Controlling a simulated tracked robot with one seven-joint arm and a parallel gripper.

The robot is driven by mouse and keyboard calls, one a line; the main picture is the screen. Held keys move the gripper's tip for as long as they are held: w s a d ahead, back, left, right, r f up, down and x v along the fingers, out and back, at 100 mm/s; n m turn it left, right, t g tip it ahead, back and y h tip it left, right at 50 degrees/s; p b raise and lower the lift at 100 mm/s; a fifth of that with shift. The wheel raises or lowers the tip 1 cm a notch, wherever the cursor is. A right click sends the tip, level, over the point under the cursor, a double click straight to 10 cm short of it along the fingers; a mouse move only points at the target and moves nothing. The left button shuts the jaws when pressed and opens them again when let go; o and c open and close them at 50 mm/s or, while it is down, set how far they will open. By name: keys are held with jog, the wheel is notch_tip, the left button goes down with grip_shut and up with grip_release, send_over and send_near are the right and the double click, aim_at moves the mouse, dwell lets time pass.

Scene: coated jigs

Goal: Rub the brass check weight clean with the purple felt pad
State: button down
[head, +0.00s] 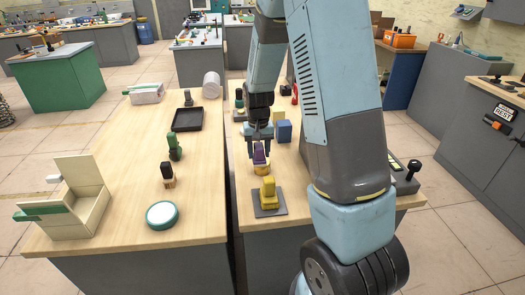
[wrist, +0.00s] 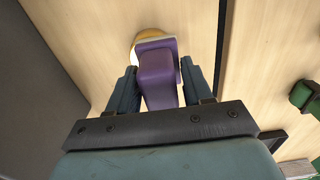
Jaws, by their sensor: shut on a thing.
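My gripper (head: 260,150) points down over the right-hand bench and is shut on the purple felt pad (head: 259,157). In the wrist view the pad (wrist: 157,72) sits between the two fingers (wrist: 154,88). A round brass-yellow thing, seemingly the brass check weight (wrist: 150,35), shows from under the pad's far edge. In the head view only a little of the weight (head: 262,169) shows below the pad. The pad covers most of it. Pad and weight look to be touching, but I cannot be sure.
A yellow stepped block (head: 268,190) on a dark plate (head: 283,209) stands just in front of the pad. A blue block (head: 284,131) is close behind my gripper. A gap separates this bench from the left bench (head: 205,205), which holds a round white-topped dish (head: 162,215) and a black tray (head: 188,119).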

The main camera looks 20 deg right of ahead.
jog(key=shift+s+d+r, duration=0.1)
jog(key=shift+s+d, duration=0.05)
jog(key=shift+d, duration=0.45)
jog(key=shift+s+d, duration=0.1)
jog(key=shift+d, duration=0.45)
jog(key=shift+a, duration=0.15)
jog(key=shift+w+a, duration=0.15)
jog(key=shift+a, duration=0.4)
jog(key=shift+w+a, duration=0.15)
jog(key=shift+a, duration=0.35)
jog(key=shift+d, duration=0.1)
jog(key=shift+s+d+f, duration=0.1)
jog(key=shift+s+d, duration=0.05)
jog(key=shift+d, duration=0.3)
jog(key=shift+s+d+f, duration=0.1)
jog(key=shift+d, duration=0.3)
jog(key=shift+w+a+r, duration=0.1)
jog(key=shift+r, duration=3.45)
